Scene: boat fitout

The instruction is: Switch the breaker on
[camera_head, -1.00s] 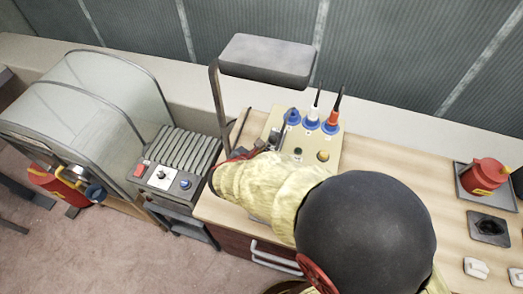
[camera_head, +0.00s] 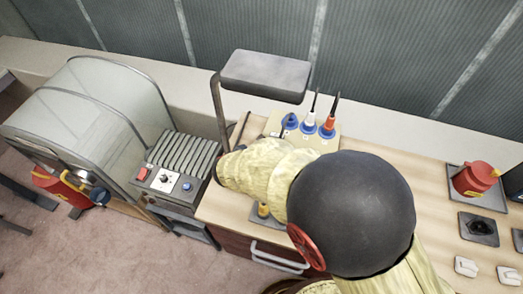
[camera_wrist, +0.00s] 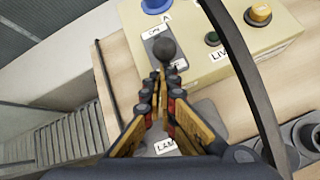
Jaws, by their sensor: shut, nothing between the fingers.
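The beige breaker panel (camera_head: 331,146) stands on the wooden counter, with blue, white and orange plugs along its back. In the wrist view the panel (camera_wrist: 245,50) carries a lever with a black ball knob (camera_wrist: 165,48) on a grey plate, with a partly readable label beside it. In the head view my arm hides the gripper and the panel's front.
A grey lamp head (camera_head: 265,76) on a post overhangs the panel, and a dark curved bar (camera_wrist: 245,70) crosses the wrist view. A ribbed unit with switches (camera_head: 178,170) stands left. A red pot (camera_head: 474,179) on a tray and small white switches stand right. The counter between is mostly clear.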

